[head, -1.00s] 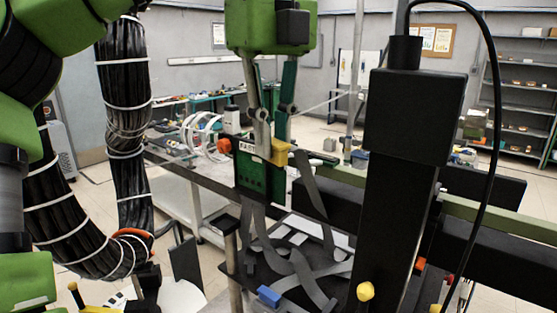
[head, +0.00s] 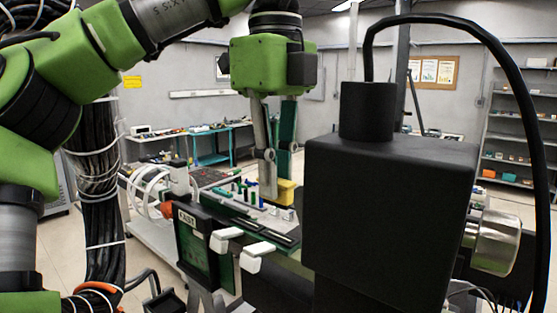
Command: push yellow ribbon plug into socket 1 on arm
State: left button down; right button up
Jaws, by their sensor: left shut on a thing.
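My left gripper (head: 275,185) reaches down from its green body at the top middle of the head view. It is shut on the yellow ribbon plug (head: 287,193), a small block at the fingertips. The plug is low over the right part of a flat board (head: 250,212) with small blue, green and white parts. I cannot tell whether it touches the board or sits in a socket. The plug's ribbon is not clearly seen. No socket number is readable. My right gripper is not in view.
A dark upright panel (head: 192,245) with a white label stands at the board's front left. Two white connectors (head: 240,249) stick out in front. A large black block (head: 390,195) with a cable hides much of the right. Work tables and shelves stand farther back.

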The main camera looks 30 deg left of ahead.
pick_arm(q)
jog(key=shift+w+a+f, duration=0.1)
jog(key=shift+w+f, duration=0.1)
jog(key=shift+f, duration=0.4)
jog(key=shift+w+f, duration=0.2)
jog(key=shift+f, duration=0.35)
jog(key=shift+w+f, duration=0.15)
jog(key=shift+w, duration=0.1)
jog(key=shift+s, duration=0.5)
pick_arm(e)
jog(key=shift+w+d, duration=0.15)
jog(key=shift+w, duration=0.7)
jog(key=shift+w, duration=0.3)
pick_arm(q)
jog(key=shift+w, duration=0.3)
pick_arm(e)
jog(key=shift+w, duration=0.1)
